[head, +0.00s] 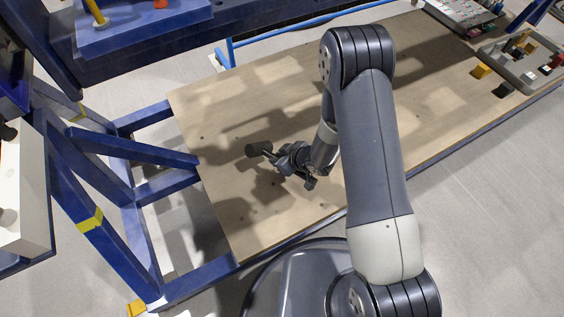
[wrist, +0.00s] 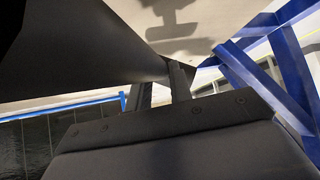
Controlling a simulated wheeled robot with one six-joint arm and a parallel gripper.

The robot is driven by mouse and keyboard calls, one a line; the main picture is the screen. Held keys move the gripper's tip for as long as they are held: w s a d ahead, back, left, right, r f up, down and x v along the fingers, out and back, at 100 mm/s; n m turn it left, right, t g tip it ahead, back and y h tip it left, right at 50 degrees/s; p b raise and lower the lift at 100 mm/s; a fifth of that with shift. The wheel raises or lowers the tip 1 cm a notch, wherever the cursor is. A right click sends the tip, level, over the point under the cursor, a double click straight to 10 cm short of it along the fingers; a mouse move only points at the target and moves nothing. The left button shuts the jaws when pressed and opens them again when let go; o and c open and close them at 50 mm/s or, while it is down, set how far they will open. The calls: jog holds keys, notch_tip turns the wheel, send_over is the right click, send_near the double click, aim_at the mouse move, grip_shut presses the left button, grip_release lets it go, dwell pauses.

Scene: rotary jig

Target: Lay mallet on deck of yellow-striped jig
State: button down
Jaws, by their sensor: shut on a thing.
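My gripper (head: 278,160) is shut on the mallet and holds it over the left part of the wooden table. The mallet (head: 258,149) shows its dark, blunt head just left of the fingers; much of the rest is hidden by the gripper. In the wrist view the mallet (wrist: 70,45) is a large dark shape at the upper left, by the fingers (wrist: 162,85). The yellow-striped jig (head: 120,255) is a blue frame at the left with a yellow band on one bar. A pale tilted panel (head: 35,195) stands at its left, cut by the picture edge.
The wooden table (head: 225,110) is bare around my gripper. A blue structure (head: 150,30) with yellow and orange pieces stands at the upper left. A grey tray (head: 520,65) of small parts and loose yellow (head: 480,71) and black blocks (head: 503,90) lie at the right.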

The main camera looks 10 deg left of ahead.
notch_tip(320, 180, down, 4)
jog(key=shift+f+b, duration=0.15)
jog(key=shift+b, duration=0.6)
jog(key=c, duration=1.3)
grip_release()
jog(key=shift+r, duration=0.2)
jog(key=p+v, duration=0.3)
jog(key=v, duration=0.8)
jog(key=shift+s+d+r, duration=0.2)
jog(key=shift+d, duration=0.1)
